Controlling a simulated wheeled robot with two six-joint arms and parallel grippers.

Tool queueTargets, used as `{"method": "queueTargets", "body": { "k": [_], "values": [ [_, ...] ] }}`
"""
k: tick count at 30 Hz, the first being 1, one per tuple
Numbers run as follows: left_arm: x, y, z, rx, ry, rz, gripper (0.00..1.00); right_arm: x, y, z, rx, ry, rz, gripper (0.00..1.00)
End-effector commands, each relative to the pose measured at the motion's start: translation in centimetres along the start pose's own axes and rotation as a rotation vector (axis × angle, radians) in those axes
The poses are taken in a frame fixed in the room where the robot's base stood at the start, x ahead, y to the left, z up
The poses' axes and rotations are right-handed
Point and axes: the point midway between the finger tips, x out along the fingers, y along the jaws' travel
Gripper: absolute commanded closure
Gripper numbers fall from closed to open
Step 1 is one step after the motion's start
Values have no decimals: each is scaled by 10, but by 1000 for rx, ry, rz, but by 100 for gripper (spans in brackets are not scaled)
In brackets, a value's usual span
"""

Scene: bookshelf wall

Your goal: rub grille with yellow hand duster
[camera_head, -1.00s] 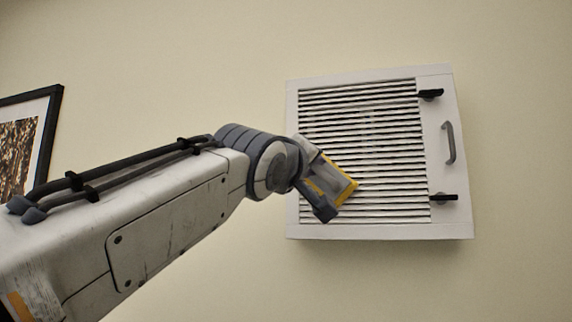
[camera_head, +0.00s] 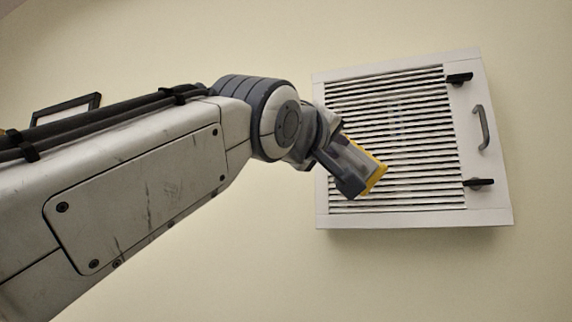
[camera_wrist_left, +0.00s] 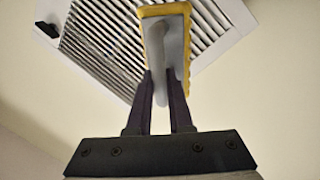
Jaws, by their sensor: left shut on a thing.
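The white slatted grille (camera_head: 410,130) is on the wall at the right of the head view. It also shows at the top of the left wrist view (camera_wrist_left: 105,45). My left gripper (camera_head: 345,170) is at the grille's lower left and is shut on the yellow hand duster (camera_head: 377,178). In the left wrist view, the fingers (camera_wrist_left: 160,100) pinch the duster's grey handle, and its yellow edge (camera_wrist_left: 165,10) lies over the slats. I cannot tell whether the duster touches the slats. My right gripper is not in view.
The grille's frame has a grey handle (camera_head: 483,128) and two black latches (camera_head: 459,78) (camera_head: 479,183) on its right side. The wall around the grille is bare.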

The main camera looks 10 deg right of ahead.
Motion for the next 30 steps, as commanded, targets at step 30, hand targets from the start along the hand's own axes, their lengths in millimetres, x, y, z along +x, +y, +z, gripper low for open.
{"method": "queueTargets", "body": {
  "k": [30],
  "values": [
    [-29,7,-1,-1,1,1,100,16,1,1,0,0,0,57]
  ]
}}
